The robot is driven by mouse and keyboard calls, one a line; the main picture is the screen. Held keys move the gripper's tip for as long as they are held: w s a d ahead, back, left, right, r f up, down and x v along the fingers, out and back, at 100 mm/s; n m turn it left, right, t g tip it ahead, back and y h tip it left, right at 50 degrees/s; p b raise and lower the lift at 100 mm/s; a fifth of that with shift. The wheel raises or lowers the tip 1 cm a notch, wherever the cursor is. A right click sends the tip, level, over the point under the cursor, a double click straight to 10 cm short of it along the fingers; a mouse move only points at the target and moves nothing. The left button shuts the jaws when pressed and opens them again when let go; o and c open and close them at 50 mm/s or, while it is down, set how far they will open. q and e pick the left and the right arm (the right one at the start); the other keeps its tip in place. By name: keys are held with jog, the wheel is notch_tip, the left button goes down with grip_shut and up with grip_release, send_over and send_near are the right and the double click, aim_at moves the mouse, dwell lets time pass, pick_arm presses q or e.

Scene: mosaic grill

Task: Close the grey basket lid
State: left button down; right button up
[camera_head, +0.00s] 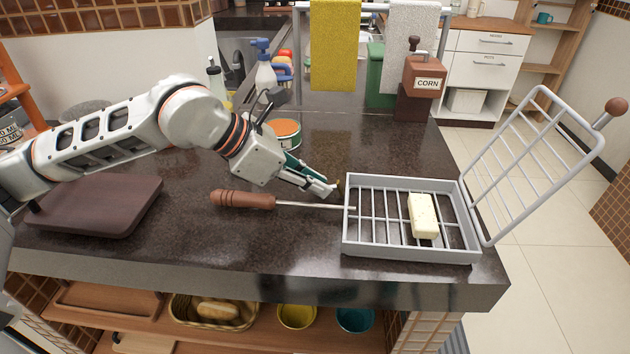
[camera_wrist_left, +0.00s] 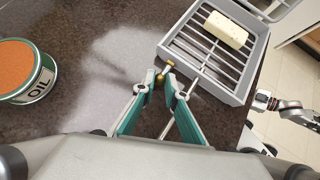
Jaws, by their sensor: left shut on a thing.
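The grey wire basket (camera_head: 411,254) lies on the dark counter with a block of butter (camera_head: 423,216) on its grid. It also shows in the left wrist view (camera_wrist_left: 245,92). Its grey lid (camera_head: 507,136) stands open, leaning up to the right, with a brown knob (camera_head: 617,106) at its top corner. My left gripper (camera_head: 336,188) is just left of the basket, above the handle rod. Its fingertips (camera_wrist_left: 165,78) are closed on a small brass-coloured piece (camera_wrist_left: 169,64).
A wooden handle (camera_head: 243,200) on a metal rod points left from the basket. An oil tin (camera_head: 287,134) stands behind my left gripper. A brown board (camera_head: 92,205) lies at left. A corn box (camera_head: 425,77) stands behind the basket. Floor lies right of the counter.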

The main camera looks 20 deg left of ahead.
pick_arm(q)
jog(key=c, duration=2)
grip_release()
jog(key=shift+c, duration=0.2)
jog(key=v, duration=1.2)
